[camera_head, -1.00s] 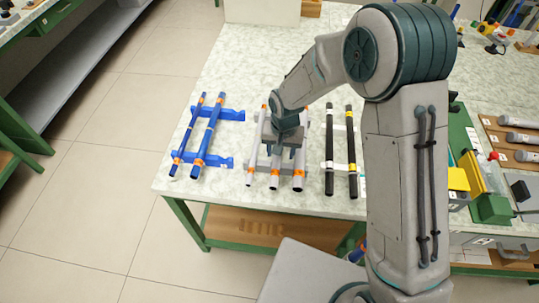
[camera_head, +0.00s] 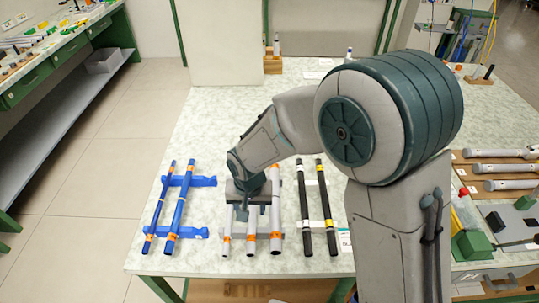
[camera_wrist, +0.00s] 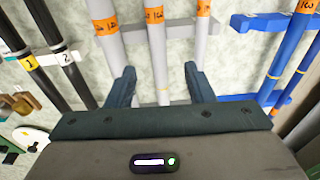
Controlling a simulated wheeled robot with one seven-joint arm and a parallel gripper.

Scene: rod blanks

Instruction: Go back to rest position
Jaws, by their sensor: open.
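My gripper (camera_wrist: 160,84) is open and empty, with its fingers apart and pointing down at the grey rods. In the head view my gripper (camera_head: 248,212) is over the grey group and hides part of it. Three grey rods with orange bands lie side by side on a grey rack: left (camera_head: 227,238), middle (camera_head: 250,243) and right (camera_head: 276,212). In the wrist view the middle grey rod (camera_wrist: 157,60) runs between the two fingers. I cannot tell the height of the fingertips above the rods.
Two blue rods (camera_head: 179,212) lie on a blue rack to the left. Two black rods (camera_head: 325,205) lie on a white rack to the right. More grey rods (camera_head: 505,168) lie on a brown board at far right. The pale table top (camera_head: 235,120) is clear behind the racks.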

